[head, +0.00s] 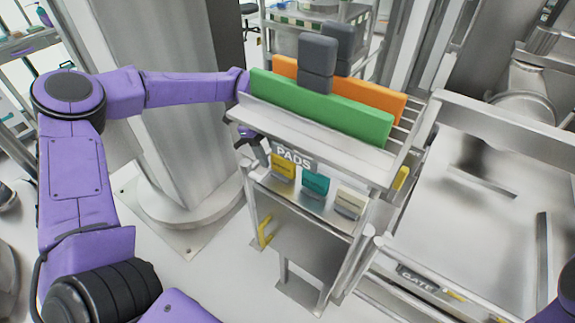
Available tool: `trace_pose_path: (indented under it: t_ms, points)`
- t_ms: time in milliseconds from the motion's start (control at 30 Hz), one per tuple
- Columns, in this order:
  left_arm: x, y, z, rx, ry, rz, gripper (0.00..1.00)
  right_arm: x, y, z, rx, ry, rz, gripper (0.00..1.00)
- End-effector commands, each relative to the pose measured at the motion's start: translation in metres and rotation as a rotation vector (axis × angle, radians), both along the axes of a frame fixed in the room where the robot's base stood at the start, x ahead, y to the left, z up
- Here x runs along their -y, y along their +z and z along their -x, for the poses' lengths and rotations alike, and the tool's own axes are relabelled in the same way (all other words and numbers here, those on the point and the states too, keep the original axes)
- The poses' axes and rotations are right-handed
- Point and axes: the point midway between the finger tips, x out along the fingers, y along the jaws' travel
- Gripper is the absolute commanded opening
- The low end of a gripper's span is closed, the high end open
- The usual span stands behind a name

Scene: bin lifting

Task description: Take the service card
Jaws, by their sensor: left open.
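Three small cards stand in a row on a metal shelf under a "PADS" label: a yellow card (283,166), a teal card (315,184) and a cream card (350,202). I cannot read any print, so I cannot tell which is the service card. My left gripper (258,153) is open, just left of the yellow card and apparently empty. Its wrist is hidden behind the rack's tray edge. I cannot tell whether a finger touches the card. My right gripper is out of view.
Above the cards, a metal rack (300,128) holds a green pad (320,108) and an orange pad (375,97) with grey blocks. A thick metal column (160,130) stands behind my left arm. A metal basin with a "GATE" label (417,279) lies right.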

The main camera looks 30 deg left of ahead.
Motion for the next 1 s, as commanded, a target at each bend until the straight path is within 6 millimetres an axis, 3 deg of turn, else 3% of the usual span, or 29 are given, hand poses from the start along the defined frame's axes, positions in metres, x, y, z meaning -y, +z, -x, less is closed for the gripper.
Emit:
trace_pose_path:
  t_ms: [33,200,367,500,533,833,1000]
  points:
    - [0.003,-0.003,0.001,-0.004,-0.003,-0.002,0.47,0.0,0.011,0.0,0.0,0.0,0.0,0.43]
    - [0.008,-0.021,0.001,0.002,0.002,-0.001,0.47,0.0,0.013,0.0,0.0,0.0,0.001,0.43]
    - [0.008,-0.022,0.001,0.004,0.002,-0.001,0.47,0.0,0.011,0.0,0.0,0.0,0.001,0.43]
    - [0.008,-0.022,0.001,0.004,0.001,-0.001,0.04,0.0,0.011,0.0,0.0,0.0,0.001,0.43]
    - [0.008,-0.022,0.001,0.004,0.001,-0.001,0.0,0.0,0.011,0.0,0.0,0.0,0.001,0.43]
    - [0.008,-0.022,0.0,0.005,0.0,-0.001,0.0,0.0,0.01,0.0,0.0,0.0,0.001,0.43]
    - [0.008,-0.025,0.0,0.006,0.0,0.0,0.0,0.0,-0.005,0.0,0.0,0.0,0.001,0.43]
